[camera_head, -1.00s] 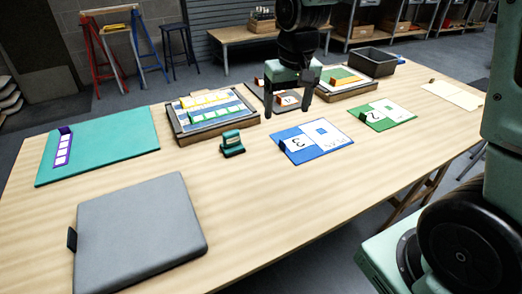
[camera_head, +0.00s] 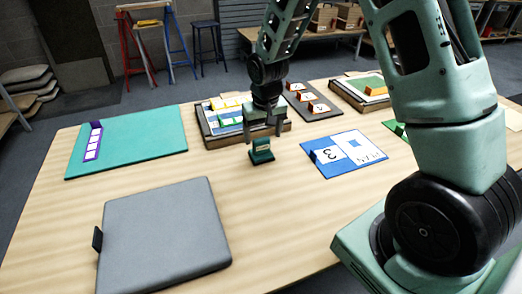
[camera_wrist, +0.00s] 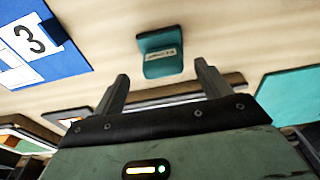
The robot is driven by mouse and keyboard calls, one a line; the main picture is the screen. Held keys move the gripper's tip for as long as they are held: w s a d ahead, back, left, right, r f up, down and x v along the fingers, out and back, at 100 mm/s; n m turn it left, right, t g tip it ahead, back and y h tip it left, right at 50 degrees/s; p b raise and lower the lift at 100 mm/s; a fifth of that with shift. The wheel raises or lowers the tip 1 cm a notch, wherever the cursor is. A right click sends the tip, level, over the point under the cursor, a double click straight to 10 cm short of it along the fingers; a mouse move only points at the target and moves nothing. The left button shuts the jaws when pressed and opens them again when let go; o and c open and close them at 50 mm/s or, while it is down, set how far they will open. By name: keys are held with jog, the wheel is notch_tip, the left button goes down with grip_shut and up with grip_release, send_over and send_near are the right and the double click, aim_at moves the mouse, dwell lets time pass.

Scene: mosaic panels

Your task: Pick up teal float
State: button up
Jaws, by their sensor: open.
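The teal float (camera_head: 261,151) stands on the wooden table in front of the mosaic tray, to the left of the blue card. In the wrist view the float (camera_wrist: 160,52) shows its teal face with a small pale label, ahead of the fingertips and roughly centred between them. My gripper (camera_head: 263,136) is open and empty, pointing down just above and around the float's top in the head view. In the wrist view its two fingers (camera_wrist: 162,72) stand wide apart, with the float beyond them. I cannot tell whether a finger touches the float.
The mosaic tray (camera_head: 208,133) stands close behind the float. A blue card marked 3 (camera_head: 340,165) lies to the right. A teal mat (camera_head: 140,141) and a grey closed case (camera_head: 165,240) lie to the left. The table in front of the float is clear.

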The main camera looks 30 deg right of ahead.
aim_at(261, 138)
jog(key=shift+w+a+f+p, duration=0.1)
jog(key=shift+w+f+p, duration=0.1)
jog(key=shift+f, duration=1)
jog(key=shift+w+f+p, duration=0.1)
jog(key=shift+w+f, duration=0.1)
jog(key=shift+f, duration=0.95)
jog(key=c, duration=1.2)
jog(key=shift+o, duration=0.2)
jog(key=shift+r, duration=0.1)
notch_tip(261, 138, up, 10)
jog(key=shift+b, duration=0.3)
